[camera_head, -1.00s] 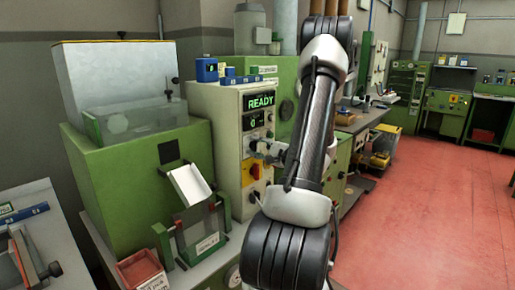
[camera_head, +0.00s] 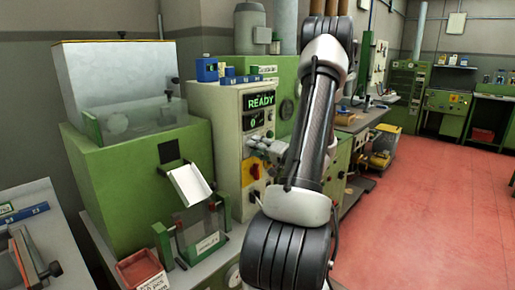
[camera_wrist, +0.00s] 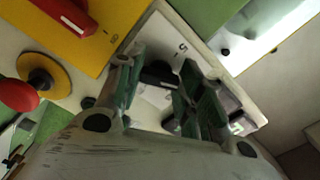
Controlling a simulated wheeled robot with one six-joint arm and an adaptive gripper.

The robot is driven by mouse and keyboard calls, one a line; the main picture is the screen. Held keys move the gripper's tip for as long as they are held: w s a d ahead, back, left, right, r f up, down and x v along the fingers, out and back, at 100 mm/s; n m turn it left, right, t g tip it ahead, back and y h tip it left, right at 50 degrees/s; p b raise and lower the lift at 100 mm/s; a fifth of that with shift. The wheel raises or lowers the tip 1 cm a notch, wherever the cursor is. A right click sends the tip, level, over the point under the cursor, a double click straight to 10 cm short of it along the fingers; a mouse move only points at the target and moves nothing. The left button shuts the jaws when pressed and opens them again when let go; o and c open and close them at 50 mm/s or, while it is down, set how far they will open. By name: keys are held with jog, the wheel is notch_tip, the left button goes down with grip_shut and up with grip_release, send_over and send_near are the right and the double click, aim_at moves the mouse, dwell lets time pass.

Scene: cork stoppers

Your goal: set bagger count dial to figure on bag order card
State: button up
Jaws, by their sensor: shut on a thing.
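The bagger's control panel (camera_head: 229,130) is a cream box with a green READY display (camera_head: 261,100) and a smaller readout below it that seems to show 0. In the wrist view a black dial knob (camera_wrist: 159,74) sits on a white plate (camera_wrist: 152,100) with a printed mark like a 5. My gripper (camera_wrist: 160,75) has its green-grey fingers on both sides of the knob and is shut on it. It also shows against the panel front in the head view (camera_head: 258,144). The dial's pointer is mostly hidden. I cannot identify the bag order card; printed labels are too small to read.
A yellow plate with a red switch (camera_wrist: 72,18) and a red button (camera_wrist: 18,95) lie close beside the dial. The green bagger (camera_head: 130,175) with its white chute (camera_head: 189,185) stands left. A red tray (camera_head: 140,270) is in front. Red floor at right is clear.

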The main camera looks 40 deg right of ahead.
jog(key=shift+f+n, duration=0.1)
jog(key=shift+n, duration=0.3)
jog(key=o, duration=1)
jog(key=s, duration=0.8)
jog(key=s+d, duration=0.1)
jog(key=s, duration=0.3)
